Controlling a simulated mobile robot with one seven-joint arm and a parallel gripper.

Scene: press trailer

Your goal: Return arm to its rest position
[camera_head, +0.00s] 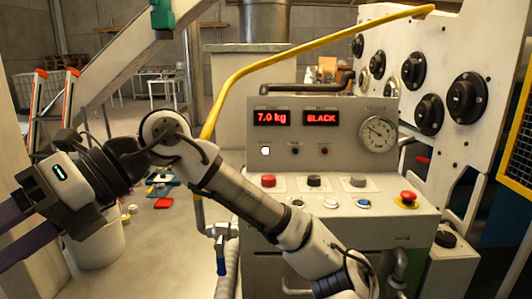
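My arm reaches in from the bottom right, across the front of the control panel, and bends back to the left at a raised joint. My gripper (12,238) is at the left edge of the picture, pointing left and slightly down. Its two purple fingers stand apart with a gap between them, and no object shows in the gap. The fingertips are cut off by the picture edge. The gripper is well to the left of the panel and touches nothing that I can see.
The control console (330,225) has red displays, a dial (377,131) and several buttons, including a red mushroom button (408,197). A yellow pipe (300,57) crosses above. A white bucket (98,248) stands behind my gripper. A ladder (40,110) is at the left.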

